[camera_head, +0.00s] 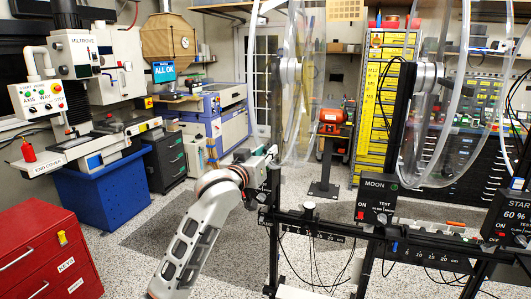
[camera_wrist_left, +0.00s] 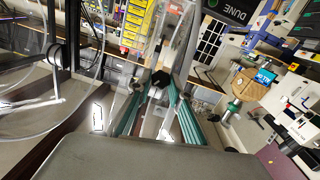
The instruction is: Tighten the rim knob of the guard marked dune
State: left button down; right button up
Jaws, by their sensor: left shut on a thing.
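My left gripper (camera_head: 272,155) reaches in from the lower left to the lower left edge of a clear acrylic wheel and guard (camera_head: 308,110). In the left wrist view its two teal fingers (camera_wrist_left: 158,90) close around a black lobed knob (camera_wrist_left: 158,79) at the clear rim. The knob is hidden behind the gripper in the head view. A dark panel marked DUNE (camera_wrist_left: 238,56) shows in the left wrist view, beside the clear rim. How tight the knob is cannot be told. My right gripper is in neither view.
A black rail frame (camera_head: 330,228) carries control boxes, including one marked MOON (camera_head: 378,200). A second clear wheel (camera_head: 450,110) stands to the right. Cables hang under the rail. A red cabinet (camera_head: 45,250) is at lower left; the speckled floor between is open.

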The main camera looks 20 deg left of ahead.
pick_arm(q)
jog(key=m+y, duration=0.1)
jog(key=y, duration=0.1)
jog(key=m+y, duration=0.1)
jog(key=y, duration=0.2)
jog(key=shift+d+f+m+y+b, duration=0.15)
jog(key=shift+d+m+y+b, duration=0.15)
jog(key=shift+d+b, duration=0.1)
jog(key=y+b, duration=0.1)
jog(key=m+y+b, duration=0.1)
jog(key=shift+w+d+f+y, duration=0.1)
jog(key=shift+f+y, duration=0.05)
jog(key=shift+y, duration=0.15)
jog(key=shift+m+y+b, duration=0.3)
jog(key=shift+m+b, duration=0.1)
jog(key=shift+b, duration=0.1)
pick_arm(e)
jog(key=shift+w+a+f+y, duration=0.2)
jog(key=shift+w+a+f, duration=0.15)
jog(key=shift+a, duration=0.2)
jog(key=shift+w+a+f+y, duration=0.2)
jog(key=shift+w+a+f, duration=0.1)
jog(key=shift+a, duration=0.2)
